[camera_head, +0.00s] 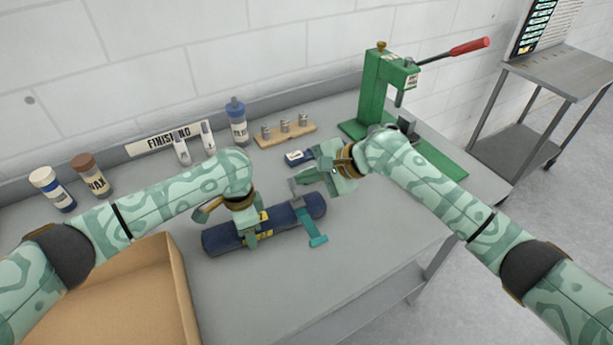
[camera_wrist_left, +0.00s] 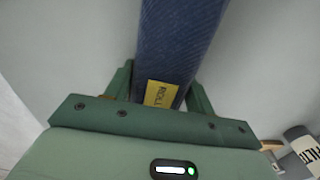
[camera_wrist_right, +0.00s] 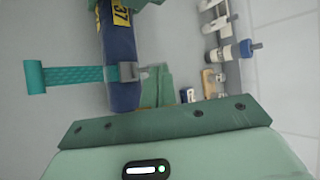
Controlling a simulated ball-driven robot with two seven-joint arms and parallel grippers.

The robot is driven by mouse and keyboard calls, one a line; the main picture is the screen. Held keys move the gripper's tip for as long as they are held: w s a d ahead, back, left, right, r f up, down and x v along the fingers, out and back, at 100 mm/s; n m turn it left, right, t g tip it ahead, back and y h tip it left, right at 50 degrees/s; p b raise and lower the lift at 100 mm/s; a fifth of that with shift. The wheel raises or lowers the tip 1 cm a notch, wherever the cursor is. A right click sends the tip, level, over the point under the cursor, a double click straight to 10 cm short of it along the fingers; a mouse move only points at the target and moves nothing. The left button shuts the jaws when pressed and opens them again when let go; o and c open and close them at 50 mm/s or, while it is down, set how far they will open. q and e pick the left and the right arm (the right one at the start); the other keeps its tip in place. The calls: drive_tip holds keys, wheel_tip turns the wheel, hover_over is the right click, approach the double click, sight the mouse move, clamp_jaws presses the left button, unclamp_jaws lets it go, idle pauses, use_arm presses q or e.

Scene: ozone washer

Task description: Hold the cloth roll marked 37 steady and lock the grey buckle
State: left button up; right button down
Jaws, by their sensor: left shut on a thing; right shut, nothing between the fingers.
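The dark blue cloth roll (camera_head: 222,238) lies on the grey table. Its yellow label reads 37 in the right wrist view (camera_wrist_right: 121,14). My left gripper (camera_head: 250,232) is shut around the roll's middle, one finger on each side in the left wrist view (camera_wrist_left: 160,92). A teal strap (camera_head: 313,231) crosses the roll near its right end, its free end lying out toward the table front. The grey buckle (camera_wrist_right: 129,72) sits on the strap at the roll's far side. My right gripper (camera_head: 303,178) is shut and empty, its fingertips close beside the buckle; contact is unclear.
A wooden rack (camera_head: 285,135), several bottles and a green press (camera_head: 376,95) with a red handle stand along the back. A cardboard box (camera_head: 172,292) is at front left. The table's front right is clear.

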drive_tip(key=w+r+v, duration=0.2)
drive_tip(key=v, duration=1.1)
drive_tip(key=shift+a, duration=0.15)
drive_tip(key=shift+r, duration=0.1)
use_arm(q)
drive_tip(key=o, duration=1.4)
drive_tip(key=shift+o, duration=0.2)
